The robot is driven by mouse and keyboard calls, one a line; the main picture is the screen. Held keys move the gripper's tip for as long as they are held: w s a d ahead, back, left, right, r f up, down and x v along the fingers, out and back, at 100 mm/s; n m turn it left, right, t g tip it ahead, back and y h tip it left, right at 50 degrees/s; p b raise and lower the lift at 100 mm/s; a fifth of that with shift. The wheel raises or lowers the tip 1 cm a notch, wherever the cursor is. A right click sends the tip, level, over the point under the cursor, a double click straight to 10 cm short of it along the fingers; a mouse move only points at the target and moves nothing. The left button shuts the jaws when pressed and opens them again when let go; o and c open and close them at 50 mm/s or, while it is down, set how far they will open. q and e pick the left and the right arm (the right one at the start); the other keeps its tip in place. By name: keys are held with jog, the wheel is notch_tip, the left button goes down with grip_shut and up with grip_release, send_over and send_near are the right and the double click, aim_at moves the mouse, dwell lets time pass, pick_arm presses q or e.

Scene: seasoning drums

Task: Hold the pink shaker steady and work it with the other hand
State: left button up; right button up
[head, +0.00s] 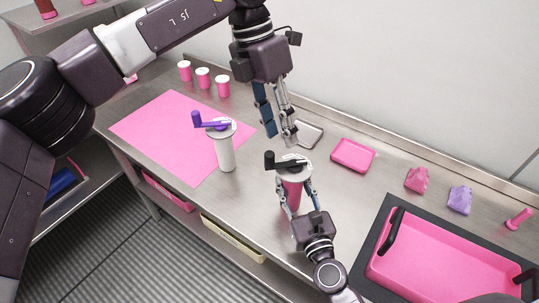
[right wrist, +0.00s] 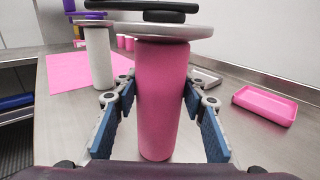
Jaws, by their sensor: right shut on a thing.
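The pink shaker (head: 292,192) stands upright on the metal counter, with a wide pale lid and a black crank (head: 290,164) on top. The crank's knob points left in the head view. My right gripper (head: 296,196) is shut on the shaker's body; the right wrist view shows its blue pads on both sides of the pink body (right wrist: 160,100). My left gripper (head: 280,138) hangs fingers-down above and just behind the crank. Its fingers look apart, with nothing between them, and it appears clear of the crank.
A white shaker with a purple crank (head: 226,153) stands left, at the pink mat (head: 160,125). Pink cups (head: 203,78) line the back. A metal tray (head: 310,135), a pink tray (head: 353,154), pink and purple bags and a large pink tray (head: 440,262) lie right.

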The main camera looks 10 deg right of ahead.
aim_at(269, 153)
pick_arm(q)
jog(key=f, duration=0.3)
jog(key=w+a+f+t+y, duration=0.1)
jog(key=f, duration=0.3)
jog(key=w+f+t+y, duration=0.1)
jog(key=f, duration=0.2)
jog(key=shift+w+a+f, duration=0.25)
grip_shut()
dwell(0.4)
